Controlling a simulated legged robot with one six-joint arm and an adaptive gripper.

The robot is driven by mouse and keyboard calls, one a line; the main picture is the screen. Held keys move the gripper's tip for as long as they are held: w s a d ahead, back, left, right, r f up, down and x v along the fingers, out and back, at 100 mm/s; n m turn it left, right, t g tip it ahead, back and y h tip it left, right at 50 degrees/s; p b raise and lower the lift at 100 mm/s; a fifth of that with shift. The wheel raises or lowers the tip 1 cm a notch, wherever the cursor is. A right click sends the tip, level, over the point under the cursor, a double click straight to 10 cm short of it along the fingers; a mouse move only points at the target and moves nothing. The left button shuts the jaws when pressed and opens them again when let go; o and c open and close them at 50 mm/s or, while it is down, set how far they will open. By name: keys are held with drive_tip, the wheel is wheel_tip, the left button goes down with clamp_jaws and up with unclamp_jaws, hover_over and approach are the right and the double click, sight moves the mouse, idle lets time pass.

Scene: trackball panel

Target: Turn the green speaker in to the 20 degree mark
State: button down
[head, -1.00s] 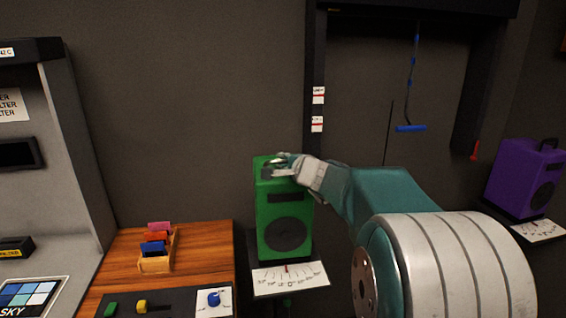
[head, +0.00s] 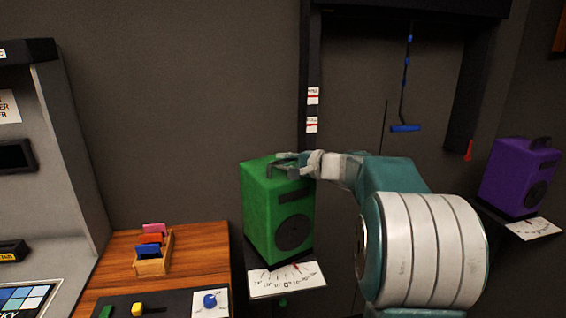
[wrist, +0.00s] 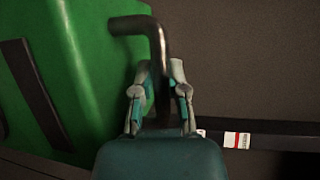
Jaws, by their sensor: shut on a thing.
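The green speaker (head: 265,215) stands on a small shelf against the wall, its front turned toward the lower right in the head view. A white card with a degree scale (head: 262,285) lies in front of its base. A red pointer shows at the card's right part, but the numbers there are too small to read. My gripper (head: 295,162) is at the top of the speaker, shut on its dark handle. In the wrist view the fingers (wrist: 160,95) close around the bent black handle (wrist: 152,35), with the green body (wrist: 95,60) to the left.
A wooden table (head: 200,245) with a card holder (head: 153,262) and a slider panel is left of the speaker. A purple speaker (head: 515,180) with its own scale card stands at the right. A blue hanging handle (head: 405,128) is on the back wall.

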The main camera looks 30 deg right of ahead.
drive_tip(key=shift+f, duration=0.25)
drive_tip(key=c, duration=0.9)
unclamp_jaws()
drive_tip(key=shift+r, duration=0.1)
drive_tip(key=shift+s, duration=0.1)
drive_tip(key=v, duration=1.1)
drive_tip(key=shift+s+d, duration=0.25)
drive_tip(key=shift+s, duration=0.1)
drive_tip(key=shift+a, duration=0.15)
